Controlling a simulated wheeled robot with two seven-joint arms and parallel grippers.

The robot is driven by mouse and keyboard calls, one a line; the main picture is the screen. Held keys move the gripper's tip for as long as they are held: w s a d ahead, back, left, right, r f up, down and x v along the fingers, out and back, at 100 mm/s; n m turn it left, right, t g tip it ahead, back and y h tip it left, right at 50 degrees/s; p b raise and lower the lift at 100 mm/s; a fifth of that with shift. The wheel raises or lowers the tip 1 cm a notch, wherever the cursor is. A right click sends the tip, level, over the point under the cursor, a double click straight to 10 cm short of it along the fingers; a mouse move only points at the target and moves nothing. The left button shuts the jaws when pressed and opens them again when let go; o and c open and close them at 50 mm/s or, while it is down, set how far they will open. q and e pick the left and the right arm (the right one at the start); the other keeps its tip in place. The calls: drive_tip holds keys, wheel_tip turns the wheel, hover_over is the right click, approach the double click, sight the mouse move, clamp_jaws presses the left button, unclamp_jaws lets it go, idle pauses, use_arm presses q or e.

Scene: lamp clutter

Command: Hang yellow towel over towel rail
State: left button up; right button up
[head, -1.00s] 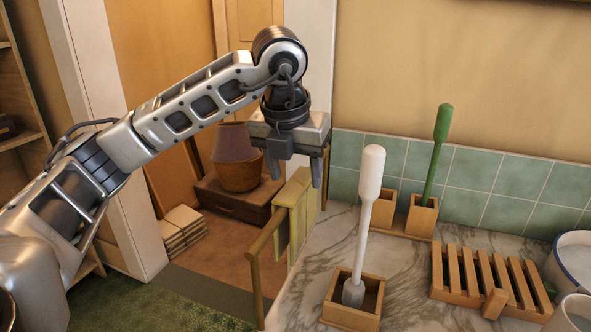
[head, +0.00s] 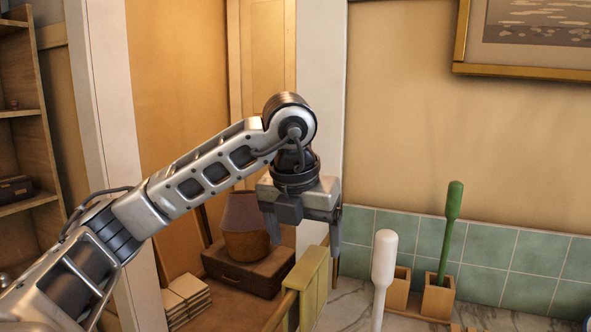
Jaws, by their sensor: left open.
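The yellow towel (head: 314,282) is draped over the wooden towel rail (head: 281,311) beside the marble counter, low in the middle of the head view. Its lower part is cut off by the picture's bottom edge. My left gripper (head: 304,243) points down just above the towel's top, its two fingers spread apart. No cloth shows between the fingers. I cannot tell whether a finger touches the towel. My right gripper is not in view.
A white-headed brush (head: 384,262) and a green brush (head: 450,230) in a wooden holder (head: 438,298) stand on the counter (head: 345,300) to the right. Behind are a brown chest (head: 245,268) with a lampshade-like pot, and stacked tiles (head: 187,297). A framed picture (head: 460,50) hangs upper right.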

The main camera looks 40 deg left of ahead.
use_arm(q)
drive_tip(key=p+v, duration=0.4)
drive_tip(key=v, duration=0.9)
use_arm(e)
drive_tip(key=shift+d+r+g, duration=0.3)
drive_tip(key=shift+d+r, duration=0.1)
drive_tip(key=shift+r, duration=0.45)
use_arm(q)
drive_tip(key=shift+f, duration=0.1)
